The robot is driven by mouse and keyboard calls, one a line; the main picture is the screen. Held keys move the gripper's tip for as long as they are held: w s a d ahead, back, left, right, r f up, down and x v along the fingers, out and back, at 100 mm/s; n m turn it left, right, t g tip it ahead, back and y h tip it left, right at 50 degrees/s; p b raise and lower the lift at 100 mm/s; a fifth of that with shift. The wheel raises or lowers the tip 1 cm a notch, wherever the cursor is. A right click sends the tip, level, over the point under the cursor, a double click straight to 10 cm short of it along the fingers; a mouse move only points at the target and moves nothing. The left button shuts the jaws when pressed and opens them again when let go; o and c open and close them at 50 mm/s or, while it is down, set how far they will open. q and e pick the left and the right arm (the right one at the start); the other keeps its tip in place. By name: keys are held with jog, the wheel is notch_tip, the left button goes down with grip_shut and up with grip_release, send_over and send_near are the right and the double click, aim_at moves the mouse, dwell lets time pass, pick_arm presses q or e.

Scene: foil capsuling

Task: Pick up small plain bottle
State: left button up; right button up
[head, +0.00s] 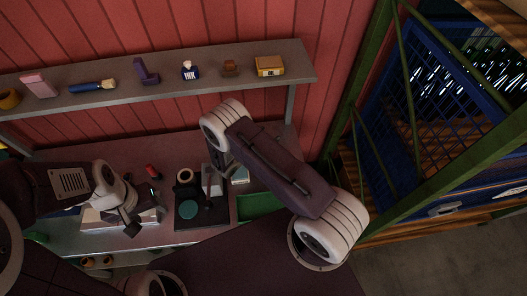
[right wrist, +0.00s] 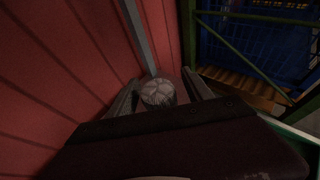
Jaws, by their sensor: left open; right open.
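My right gripper (right wrist: 160,76) is open in the right wrist view, its two fingers apart. A round, pale grey top with thin lines (right wrist: 158,93) shows between the fingers; whether it is the small plain bottle, or touches a finger, I cannot tell. In the head view my right arm covers most of this gripper and what lies under it. My left gripper (head: 131,226) is open and empty over the left part of the bench. No small plain bottle is clearly recognisable in the head view.
A shelf (head: 205,64) above the bench holds several items, including an ink bottle (head: 190,71) and a yellow box (head: 269,66). On the bench are a black board with a teal disc (head: 188,209), a tape-like ring (head: 185,176), a red item (head: 152,171) and a green tray (head: 258,206).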

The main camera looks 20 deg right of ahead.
jog(key=shift+w+d+f, duration=0.2)
jog(key=shift+w+f, duration=0.05)
jog(key=shift+c, duration=0.3)
jog(key=shift+s+r, duration=0.1)
grip_shut()
dwell(0.9)
